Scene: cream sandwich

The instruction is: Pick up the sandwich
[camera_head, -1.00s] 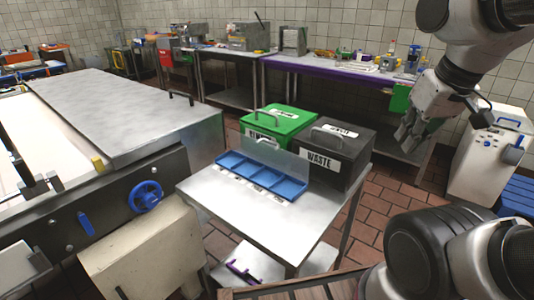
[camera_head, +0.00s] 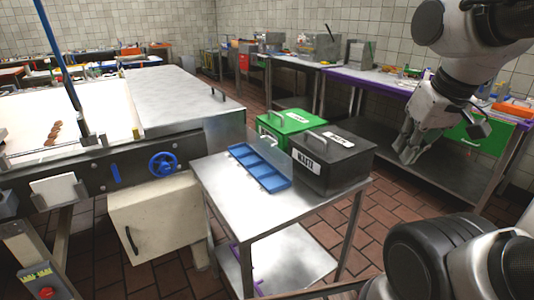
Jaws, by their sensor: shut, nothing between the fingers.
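Several small brown round pieces (camera_head: 54,132), perhaps the sandwiches, lie in a short row on the white conveyor belt (camera_head: 95,105) at the far left. They are too small to tell for sure. My gripper (camera_head: 408,152) hangs at the right, far from them, with its fingers pointing down. It is shut and empty, in the air in front of the back bench.
The conveyor's side has a blue handwheel (camera_head: 163,165). Tiled floor (camera_head: 385,225) is free to the right.

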